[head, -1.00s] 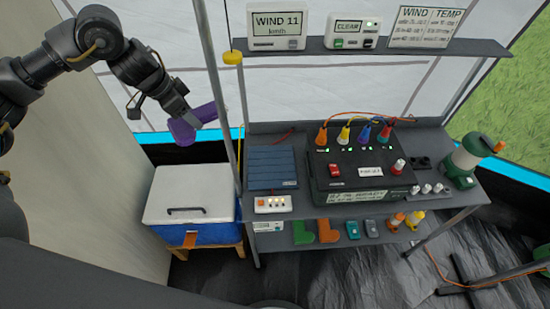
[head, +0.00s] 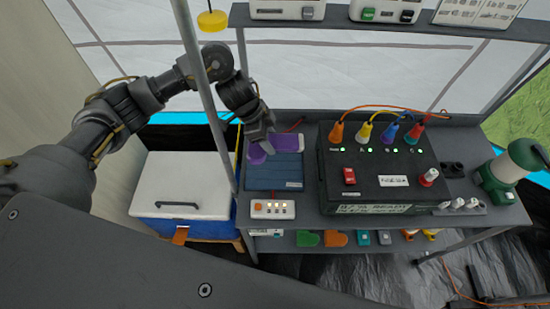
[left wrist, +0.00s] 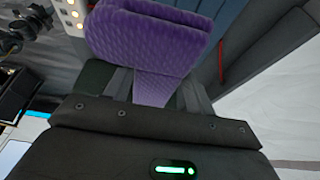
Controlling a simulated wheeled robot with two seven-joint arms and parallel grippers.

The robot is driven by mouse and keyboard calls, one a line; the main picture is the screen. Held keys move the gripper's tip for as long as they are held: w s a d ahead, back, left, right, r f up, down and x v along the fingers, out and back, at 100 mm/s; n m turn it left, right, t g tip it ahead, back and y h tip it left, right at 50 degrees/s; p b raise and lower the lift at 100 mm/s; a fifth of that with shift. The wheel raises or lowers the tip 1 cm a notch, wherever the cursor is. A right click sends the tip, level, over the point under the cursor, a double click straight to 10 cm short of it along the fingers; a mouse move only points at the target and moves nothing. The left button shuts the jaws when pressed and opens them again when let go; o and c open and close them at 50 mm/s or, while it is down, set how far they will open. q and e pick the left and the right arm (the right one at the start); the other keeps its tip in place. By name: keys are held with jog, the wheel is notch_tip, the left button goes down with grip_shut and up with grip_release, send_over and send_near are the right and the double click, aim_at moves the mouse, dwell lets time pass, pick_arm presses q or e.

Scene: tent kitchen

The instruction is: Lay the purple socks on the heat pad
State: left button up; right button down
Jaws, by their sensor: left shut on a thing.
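The purple socks (head: 285,143) are a rolled, quilted-looking bundle over the far part of the heat pad (head: 274,177), a dark blue ribbed panel on the shelf table. My left gripper (head: 262,142) is shut on the socks from above. In the left wrist view the socks (left wrist: 150,40) fill the top middle, between the fingers of the left gripper (left wrist: 158,88), and part of the ribbed pad (left wrist: 236,22) shows behind them. I cannot tell whether the socks touch the pad. My right gripper is not in view.
A grey pole (head: 205,95) stands in front of my left arm. A control box with lit buttons (head: 273,209) sits in front of the pad, and a black power box (head: 385,180) with coloured plugs stands right of it. A white-lidded cooler (head: 180,180) is at left.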

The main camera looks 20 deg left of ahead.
pick_arm(q)
send_over(274, 164)
jog(key=a, duration=0.2)
jog(key=f, duration=0.5)
jog(key=shift+s+d+f, duration=0.15)
jog(key=shift+d, duration=0.1)
jog(key=shift+f, duration=0.4)
jog(key=shift+f+b, duration=0.3)
jog(key=shift+f, duration=1.55)
jog(key=shift+f, duration=0.15)
jog(key=o, duration=1.1)
